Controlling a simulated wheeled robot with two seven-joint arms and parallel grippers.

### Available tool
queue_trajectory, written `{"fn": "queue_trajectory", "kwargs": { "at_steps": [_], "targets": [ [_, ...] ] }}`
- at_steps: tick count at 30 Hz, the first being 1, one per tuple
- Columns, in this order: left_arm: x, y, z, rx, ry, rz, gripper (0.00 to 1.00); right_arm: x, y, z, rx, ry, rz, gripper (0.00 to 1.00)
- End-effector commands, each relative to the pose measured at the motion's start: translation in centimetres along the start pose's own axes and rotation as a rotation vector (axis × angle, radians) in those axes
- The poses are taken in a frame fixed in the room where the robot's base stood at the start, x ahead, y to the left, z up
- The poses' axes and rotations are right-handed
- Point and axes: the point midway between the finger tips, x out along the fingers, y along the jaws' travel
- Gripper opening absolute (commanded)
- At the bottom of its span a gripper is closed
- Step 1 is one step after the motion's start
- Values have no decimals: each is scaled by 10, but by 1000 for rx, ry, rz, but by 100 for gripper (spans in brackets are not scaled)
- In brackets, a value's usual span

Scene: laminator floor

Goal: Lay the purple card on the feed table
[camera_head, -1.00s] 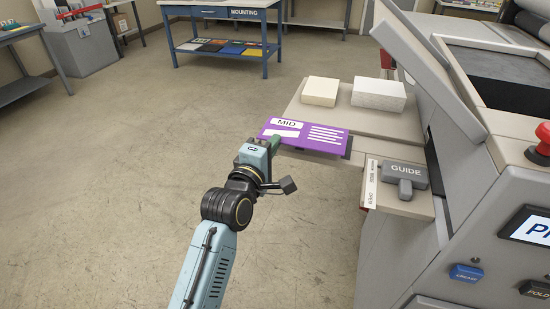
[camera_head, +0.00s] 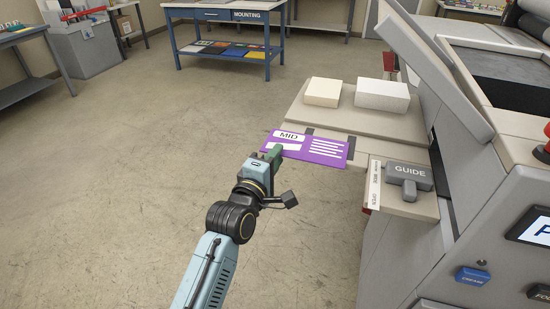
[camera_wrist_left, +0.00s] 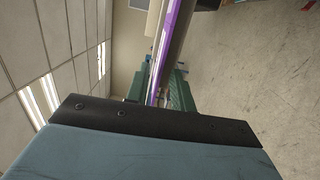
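The purple card (camera_head: 318,149), marked MID with white lines, is level at the front edge of the feed table (camera_head: 385,126) in the head view. Its right part overlaps the table's front edge and its left part sticks out past it. My left gripper (camera_head: 274,153) is shut on the card's near left edge. In the left wrist view the card (camera_wrist_left: 173,40) is a thin purple strip between the green fingers (camera_wrist_left: 158,88). Whether the card touches the table is hard to tell. My right gripper is not in view.
A cream block (camera_head: 323,92) and a white block (camera_head: 382,95) sit at the back of the feed table. A grey GUIDE lever (camera_head: 408,178) stands on a ledge at the right, beside the laminator body (camera_head: 475,190).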

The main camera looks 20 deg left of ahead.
Motion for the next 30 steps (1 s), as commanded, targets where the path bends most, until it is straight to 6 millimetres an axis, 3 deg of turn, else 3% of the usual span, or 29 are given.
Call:
{"fn": "queue_trajectory", "kwargs": {
  "at_steps": [8, 21, 30],
  "targets": [
    [-8, 3, 0, -1, 0, -2, 24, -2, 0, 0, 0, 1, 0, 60],
    [-90, 3, 0, 0, 0, -3, 24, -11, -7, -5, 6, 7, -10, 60],
    [-118, 3, 0, -1, -1, -1, 24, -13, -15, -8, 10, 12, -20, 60]
  ]
}}
